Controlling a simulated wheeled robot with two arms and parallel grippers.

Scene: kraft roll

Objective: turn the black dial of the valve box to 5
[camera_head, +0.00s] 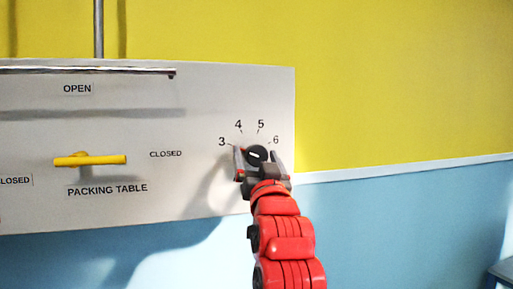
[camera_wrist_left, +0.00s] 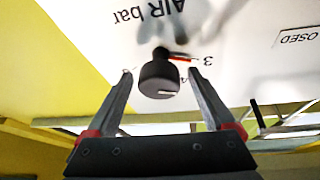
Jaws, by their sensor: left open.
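The black dial (camera_head: 257,154) is on the right part of the white valve box panel (camera_head: 205,90), below the printed numbers 3, 4, 5 and 6. In the left wrist view the dial (camera_wrist_left: 160,78) has a red pointer (camera_wrist_left: 179,58) at its base, directed toward the 3. My left gripper (camera_head: 257,162) is at the dial, with its open fingers on either side. The wrist view shows my left gripper (camera_wrist_left: 160,88) with gaps between each finger and the dial. My right gripper is not in view.
A yellow handle (camera_head: 90,160) sticks out on the left of the panel, between OPEN and CLOSED labels. A grey pipe (camera_head: 99,30) rises above the panel. The yellow and blue wall right of the panel is bare. A blue furniture corner (camera_head: 503,270) shows at lower right.

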